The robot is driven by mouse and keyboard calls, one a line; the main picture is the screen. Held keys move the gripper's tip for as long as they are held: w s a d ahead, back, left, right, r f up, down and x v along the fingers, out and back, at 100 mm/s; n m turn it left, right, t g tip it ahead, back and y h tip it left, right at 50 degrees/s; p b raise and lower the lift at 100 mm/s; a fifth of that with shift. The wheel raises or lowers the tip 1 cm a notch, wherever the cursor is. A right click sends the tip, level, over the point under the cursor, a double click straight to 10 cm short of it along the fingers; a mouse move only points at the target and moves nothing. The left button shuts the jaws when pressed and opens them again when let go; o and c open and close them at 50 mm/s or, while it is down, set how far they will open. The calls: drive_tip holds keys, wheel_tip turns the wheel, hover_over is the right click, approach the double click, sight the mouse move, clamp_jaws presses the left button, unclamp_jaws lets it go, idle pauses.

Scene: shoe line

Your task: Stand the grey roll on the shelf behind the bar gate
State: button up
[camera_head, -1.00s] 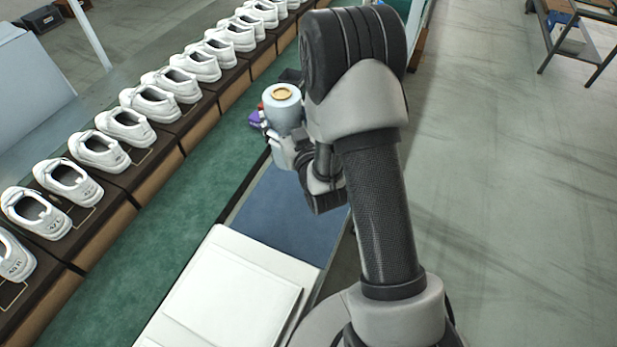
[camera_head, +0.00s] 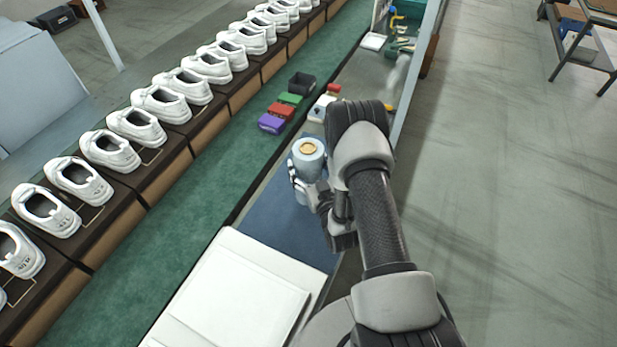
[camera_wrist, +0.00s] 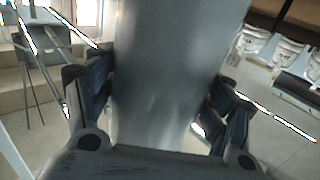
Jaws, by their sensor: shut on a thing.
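The grey roll (camera_head: 308,157) is upright, a light blue-grey cylinder with a tan core at its top. My gripper (camera_head: 306,183) is shut on it from the right, above the blue mat (camera_head: 285,218). In the wrist view the roll (camera_wrist: 165,75) fills the middle, with a finger of my gripper (camera_wrist: 160,110) on each side. I cannot tell whether the roll's foot touches the mat. I cannot make out the shelf or the bar gate for certain.
A white board (camera_head: 235,295) lies in front of the mat. Purple (camera_head: 271,123), red (camera_head: 281,112), green (camera_head: 290,99) and black (camera_head: 302,83) boxes stand beyond, left of the roll. A row of white shoes (camera_head: 137,127) runs along the left.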

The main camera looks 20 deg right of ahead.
drive_tip(key=shift+f+b, duration=0.5)
drive_tip(key=shift+f, duration=1.8)
drive_tip(key=shift+f, duration=0.2)
drive_tip(key=o, duration=1.5)
drive_tip(key=shift+r, duration=0.1)
drive_tip(key=s+p, duration=1.2)
drive_tip(key=p, duration=0.5)
drive_tip(key=shift+r, duration=0.1)
